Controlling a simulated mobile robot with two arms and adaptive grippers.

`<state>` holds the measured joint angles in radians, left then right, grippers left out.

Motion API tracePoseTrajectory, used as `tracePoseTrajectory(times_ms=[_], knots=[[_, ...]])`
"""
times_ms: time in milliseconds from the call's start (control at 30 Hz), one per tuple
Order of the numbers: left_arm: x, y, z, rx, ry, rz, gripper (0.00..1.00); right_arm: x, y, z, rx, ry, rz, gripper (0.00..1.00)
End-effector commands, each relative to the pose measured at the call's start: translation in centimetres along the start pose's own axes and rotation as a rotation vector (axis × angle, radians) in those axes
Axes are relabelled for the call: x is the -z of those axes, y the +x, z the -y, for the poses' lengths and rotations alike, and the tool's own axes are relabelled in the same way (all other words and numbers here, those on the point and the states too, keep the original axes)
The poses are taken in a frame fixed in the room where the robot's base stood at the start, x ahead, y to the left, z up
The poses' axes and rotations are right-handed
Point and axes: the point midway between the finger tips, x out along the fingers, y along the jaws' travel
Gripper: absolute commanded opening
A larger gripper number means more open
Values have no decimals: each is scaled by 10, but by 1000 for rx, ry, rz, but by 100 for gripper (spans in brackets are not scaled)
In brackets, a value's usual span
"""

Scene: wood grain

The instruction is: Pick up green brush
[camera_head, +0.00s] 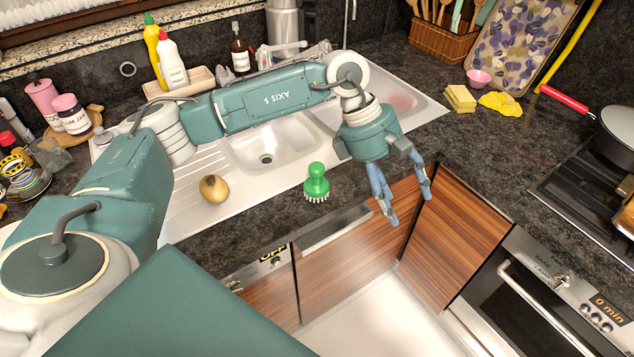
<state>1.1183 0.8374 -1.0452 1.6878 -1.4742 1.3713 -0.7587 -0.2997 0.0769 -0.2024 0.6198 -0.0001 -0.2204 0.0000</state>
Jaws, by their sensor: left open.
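A green brush (316,181) with a rounded green handle and pale bristles stands upright on the dark countertop (262,217), at the front edge of the sink. My left gripper (410,208) is open and empty. It hangs to the right of the brush, fingers pointing down, in front of the counter edge and the wooden cabinet doors. It is apart from the brush. My right gripper does not show.
Soap bottles (171,60) stand behind the sink. Yellow sponges (460,98) and a stove (590,190) are at right. The counter right of the sink has free room.

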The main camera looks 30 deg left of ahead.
Motion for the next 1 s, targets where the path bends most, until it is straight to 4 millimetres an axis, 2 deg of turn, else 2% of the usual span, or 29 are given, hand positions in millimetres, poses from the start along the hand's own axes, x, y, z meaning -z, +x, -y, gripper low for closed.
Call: tracePoseTrajectory(times_ms=[33, 100, 200, 333, 400, 533, 767, 1000], knots=[[40, -29, -13, -22, 13, -144, 66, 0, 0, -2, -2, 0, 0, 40], [84, -61, -19, -24, 15, -302, 66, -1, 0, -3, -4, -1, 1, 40], [124, -98, -20, -17, 0, -452, 66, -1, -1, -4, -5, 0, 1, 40], [149, -121, -17, -7, -17, -542, 66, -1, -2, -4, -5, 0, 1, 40], [157, -118, -16, -2, -21, -556, 66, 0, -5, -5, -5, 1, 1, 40], [168, -100, -15, -1, -20, -557, 66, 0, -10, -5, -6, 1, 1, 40], [179, -79, -16, -4, -19, -554, 66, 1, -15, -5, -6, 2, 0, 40], [195, -58, -9, 0, -20, -553, 66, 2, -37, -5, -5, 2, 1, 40]])
